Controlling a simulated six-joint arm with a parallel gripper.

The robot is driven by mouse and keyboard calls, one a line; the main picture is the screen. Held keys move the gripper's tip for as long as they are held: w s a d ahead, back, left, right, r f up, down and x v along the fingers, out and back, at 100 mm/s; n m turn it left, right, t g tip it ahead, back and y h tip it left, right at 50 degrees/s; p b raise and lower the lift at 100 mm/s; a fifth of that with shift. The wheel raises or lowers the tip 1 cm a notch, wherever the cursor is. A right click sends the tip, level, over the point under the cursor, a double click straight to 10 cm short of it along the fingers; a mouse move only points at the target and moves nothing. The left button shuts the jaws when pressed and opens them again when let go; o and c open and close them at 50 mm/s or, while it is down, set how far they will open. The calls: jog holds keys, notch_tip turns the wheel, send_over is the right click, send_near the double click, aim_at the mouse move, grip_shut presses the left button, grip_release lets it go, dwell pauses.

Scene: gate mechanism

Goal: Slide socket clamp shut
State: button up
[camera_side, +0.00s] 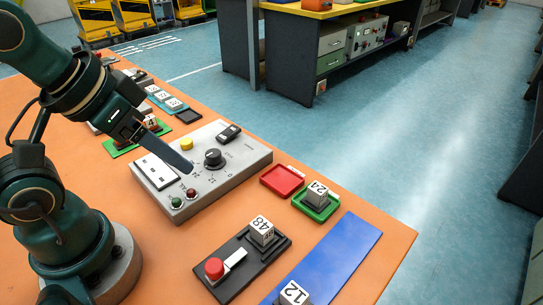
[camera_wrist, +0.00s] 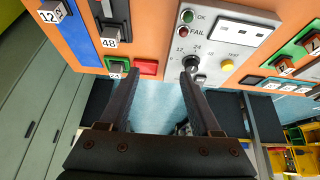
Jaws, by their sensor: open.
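A black fixture (camera_side: 225,279) with a red knob (camera_side: 214,268) and a pale bar (camera_side: 235,258) lies on the orange bench, and looks like the socket clamp. A white cube marked 48 (camera_side: 262,231) sits at its far end, apparently with a gap to the bar. In the wrist view the fixture's end and the 48 cube (camera_wrist: 109,42) show at the upper left; the red knob is out of that frame. My gripper (camera_side: 186,167) is above the grey control box, away from the fixture. In the wrist view my gripper (camera_wrist: 156,80) is open and empty.
The grey control box (camera_side: 226,173) carries a black dial, yellow button and lamps. A red tray (camera_side: 282,180), a green tray (camera_side: 316,207) with a 24 cube, and a blue strip (camera_side: 340,255) with a 12 cube lie around the fixture. Bare bench lies between box and fixture.

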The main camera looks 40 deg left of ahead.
jog(key=m+g, duration=0.6)
send_over(214, 266)
notch_tip(214, 266, down, 8)
jog(key=shift+w+a+r, duration=0.1)
jog(key=shift+r, duration=0.05)
jog(key=shift+f, duration=2.6)
grip_shut()
